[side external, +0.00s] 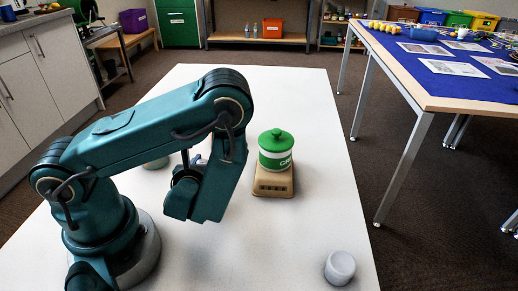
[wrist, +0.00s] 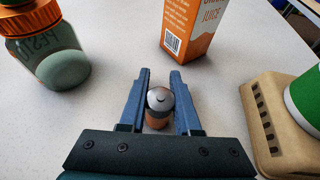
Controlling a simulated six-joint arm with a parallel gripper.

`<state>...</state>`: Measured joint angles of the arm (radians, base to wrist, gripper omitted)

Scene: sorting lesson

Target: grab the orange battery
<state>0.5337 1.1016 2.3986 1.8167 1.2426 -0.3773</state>
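The orange battery (wrist: 157,124) shows in the wrist view, with a silver top and an orange-copper lower body. It is between the two fingers of my gripper (wrist: 160,76), one finger on each side of it. The fingers are very close to its sides; I cannot tell whether they press on it. In the side view the battery and my fingertips are hidden behind my arm.
A pesto jar (wrist: 48,55) stands left of my fingers and an orange juice carton (wrist: 187,28) stands ahead. A tan scale (wrist: 268,122) is at right, bearing a green and white canister (side external: 276,152). A grey cup (side external: 340,267) stands near the white table's (side external: 300,225) right edge.

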